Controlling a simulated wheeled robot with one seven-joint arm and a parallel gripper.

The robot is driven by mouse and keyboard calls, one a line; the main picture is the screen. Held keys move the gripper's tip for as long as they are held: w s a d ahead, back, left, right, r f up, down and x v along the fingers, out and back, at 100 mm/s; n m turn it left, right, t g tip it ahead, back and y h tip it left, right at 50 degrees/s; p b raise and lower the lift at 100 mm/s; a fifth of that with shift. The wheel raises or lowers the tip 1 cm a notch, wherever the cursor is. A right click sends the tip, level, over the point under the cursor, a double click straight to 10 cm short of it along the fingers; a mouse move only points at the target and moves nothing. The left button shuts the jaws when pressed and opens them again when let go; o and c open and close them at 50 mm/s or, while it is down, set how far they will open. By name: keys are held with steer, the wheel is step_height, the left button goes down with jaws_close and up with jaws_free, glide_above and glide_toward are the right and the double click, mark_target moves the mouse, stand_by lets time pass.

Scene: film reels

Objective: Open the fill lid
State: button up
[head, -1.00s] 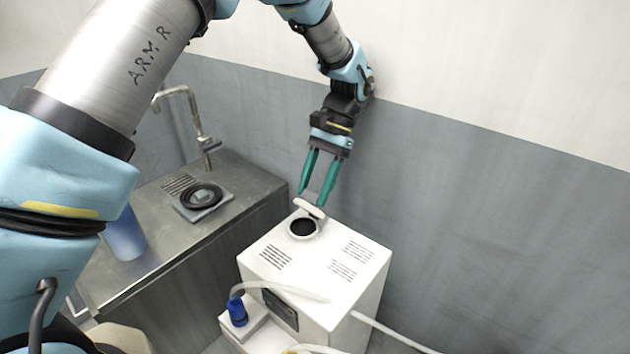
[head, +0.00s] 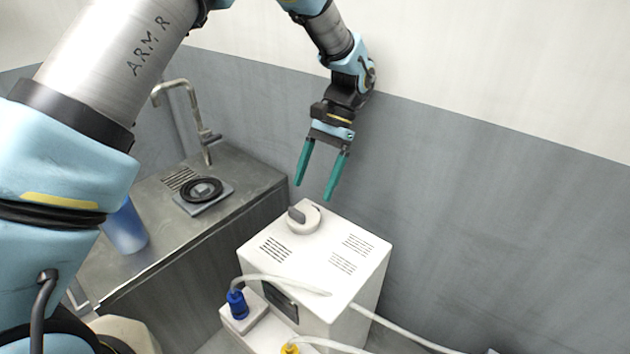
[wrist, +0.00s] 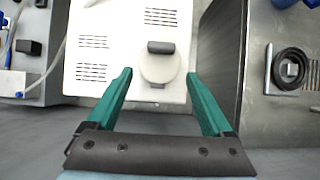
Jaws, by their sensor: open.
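The fill lid (head: 306,217) is a round white cap with a grey raised grip, on top of the white box-shaped machine (head: 345,252). It lies flat and shut, and the filling hole under it is hidden. In the wrist view the lid (wrist: 160,69) lies beyond my fingertips, roughly centred between them. My gripper (head: 315,192) is open and empty, its teal fingers spread above and behind the lid, apart from it. Both fingers of my gripper (wrist: 160,75) also show in the wrist view.
A steel counter (head: 215,215) with a tap (head: 190,115), a black ring on a grey plate (head: 203,190) and a blue cup (head: 125,230) stands to the left. A blue connector (head: 237,304) and pale hoses (head: 400,335) are at the machine's front. A grey wall is behind.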

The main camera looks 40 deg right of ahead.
step_height(320, 180, up, 10)
steer(key=b, duration=0.3)
steer(key=shift+f, duration=0.15)
stand_by(0.3)
steer(key=w+a+f+n+h, duration=0.25)
steer(key=w+a, duration=0.25)
steer(key=a, duration=0.4)
steer(key=w+a+f+n+h, duration=0.1)
steer(key=w+a+n, duration=0.2)
steer(key=w+a, duration=0.45)
steer(key=s+a+f+n+t+h, duration=0.1)
steer(key=a+n, duration=0.3)
steer(key=a, duration=0.7)
steer(key=s+a+f+n+t+h, duration=0.1)
steer(key=s+a+f+n+t, duration=0.1)
steer(key=a, duration=1)
steer(key=shift+s+n+h, duration=0.35)
steer(key=shift+s+n, duration=0.25)
steer(key=shift+n, duration=0.55)
steer(key=shift+a+f, duration=0.1)
steer(key=shift+a, duration=0.05)
